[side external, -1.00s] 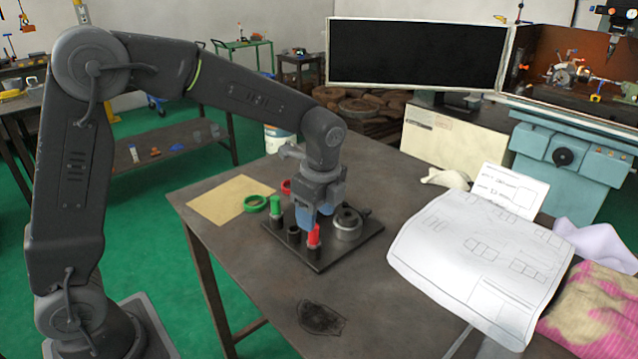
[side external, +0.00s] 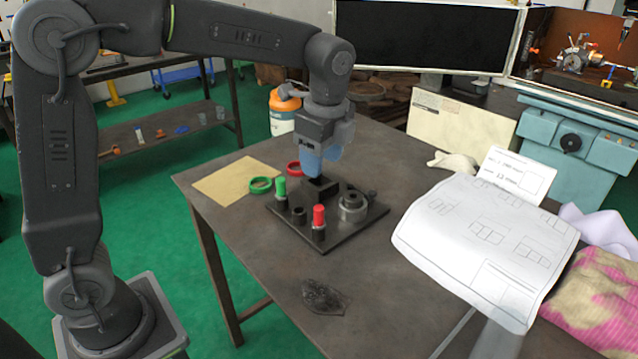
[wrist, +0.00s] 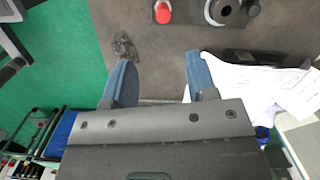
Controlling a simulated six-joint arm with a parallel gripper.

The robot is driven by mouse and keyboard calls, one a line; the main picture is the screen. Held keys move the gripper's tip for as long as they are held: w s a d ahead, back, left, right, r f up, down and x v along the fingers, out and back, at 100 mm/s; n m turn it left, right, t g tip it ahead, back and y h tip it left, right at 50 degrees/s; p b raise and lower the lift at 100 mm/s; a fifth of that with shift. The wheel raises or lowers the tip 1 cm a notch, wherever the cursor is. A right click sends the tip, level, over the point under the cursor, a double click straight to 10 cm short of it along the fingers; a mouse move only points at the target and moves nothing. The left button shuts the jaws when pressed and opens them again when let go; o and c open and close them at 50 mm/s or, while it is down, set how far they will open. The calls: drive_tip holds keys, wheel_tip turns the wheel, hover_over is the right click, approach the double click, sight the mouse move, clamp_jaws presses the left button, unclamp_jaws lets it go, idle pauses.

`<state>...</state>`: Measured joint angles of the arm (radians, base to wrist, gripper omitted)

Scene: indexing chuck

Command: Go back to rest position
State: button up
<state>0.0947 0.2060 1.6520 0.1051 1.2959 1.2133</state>
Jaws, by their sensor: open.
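My gripper (side external: 322,160) hangs above the back part of a dark fixture plate (side external: 330,241) on the table. Its two blue fingers are apart and empty in the wrist view (wrist: 158,75). On the plate stand a green peg (side external: 280,188), a red peg (side external: 318,218), a short black post (side external: 299,216) and a round grey metal chuck (side external: 352,204). A black block (side external: 320,190) sits just below the fingertips in the side view. The red peg also shows in the wrist view (wrist: 162,13), with the chuck (wrist: 222,8) to its right.
A dark rag-like patch (side external: 322,297) lies at the front. Paper drawings (side external: 485,240) cover the right side. An orange-topped container (side external: 284,108) stands behind the table.

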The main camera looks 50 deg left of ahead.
drive_tip(key=s+a+n+t+h, duration=0.1)
drive_tip(key=s+n+t, duration=0.4)
drive_tip(key=s+n, duration=1)
drive_tip(key=s+a, duration=0.1)
drive_tip(key=s, duration=0.3)
drive_tip(key=shift+s+r+t, duration=0.2)
drive_tip(key=shift+s+t, duration=0.1)
drive_tip(key=shift+s, duration=0.05)
